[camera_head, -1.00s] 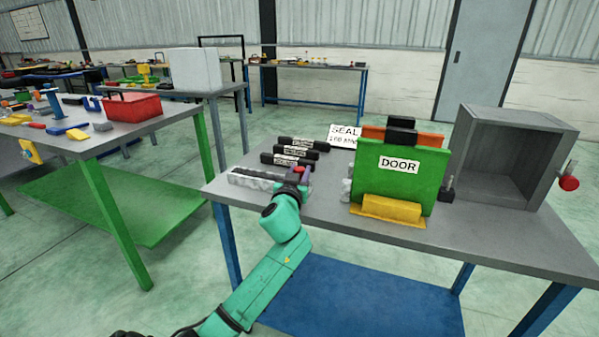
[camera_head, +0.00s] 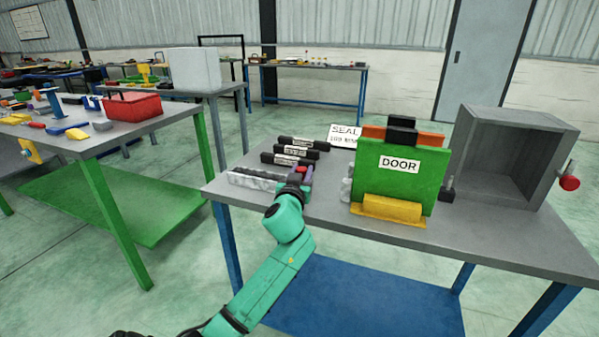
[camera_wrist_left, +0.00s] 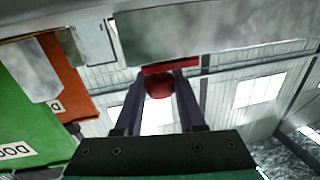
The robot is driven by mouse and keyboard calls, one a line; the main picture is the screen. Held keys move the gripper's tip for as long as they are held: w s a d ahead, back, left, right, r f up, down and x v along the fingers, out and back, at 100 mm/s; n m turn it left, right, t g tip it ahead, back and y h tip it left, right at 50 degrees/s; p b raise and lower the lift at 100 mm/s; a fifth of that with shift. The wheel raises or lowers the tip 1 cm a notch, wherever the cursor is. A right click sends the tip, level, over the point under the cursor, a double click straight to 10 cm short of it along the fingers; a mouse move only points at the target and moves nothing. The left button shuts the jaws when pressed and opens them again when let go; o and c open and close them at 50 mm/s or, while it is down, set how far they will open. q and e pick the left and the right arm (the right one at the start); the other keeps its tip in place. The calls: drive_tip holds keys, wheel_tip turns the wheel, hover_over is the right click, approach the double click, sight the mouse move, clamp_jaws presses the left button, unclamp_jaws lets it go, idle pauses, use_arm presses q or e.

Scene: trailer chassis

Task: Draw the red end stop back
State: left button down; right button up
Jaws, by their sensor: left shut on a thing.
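The red end stop shows in the left wrist view as a red plate (camera_wrist_left: 172,67) with a round red knob (camera_wrist_left: 158,88) below it. The purple fingers of my left gripper (camera_wrist_left: 160,85) are closed on the knob from either side. The plate lies against the edge of a long pale grey body (camera_wrist_left: 230,35). In the head view my left gripper (camera_head: 302,175) is at the right end of a low grey rail (camera_head: 252,180) with a dark top, on the grey workbench (camera_head: 330,215). The end stop itself is mostly hidden there by the gripper.
A green DOOR panel (camera_head: 395,178) stands in a yellow holder (camera_head: 388,209) right of the gripper, an orange panel (camera_head: 430,139) behind it. Several black labelled strips (camera_head: 287,160) lie behind the rail. An open grey box (camera_head: 510,155) with a red knob (camera_head: 568,183) stands farther right.

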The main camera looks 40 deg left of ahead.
use_arm(q)
drive_tip(key=d, duration=0.1)
drive_tip(key=w+d, duration=0.1)
drive_tip(key=d, duration=0.1)
drive_tip(key=d+b, duration=0.1)
drive_tip(key=shift+w+d+f, duration=0.1)
drive_tip(key=shift+w+d, duration=0.15)
drive_tip(key=shift+d, duration=0.05)
drive_tip(key=shift+a, duration=0.1)
drive_tip(key=c, duration=0.9)
unclamp_jaws()
drive_tip(key=o, duration=0.4)
drive_tip(key=shift+d, duration=0.2)
drive_tip(key=b+v, duration=0.1)
drive_tip(key=v, duration=1.3)
drive_tip(key=shift+s, duration=0.2)
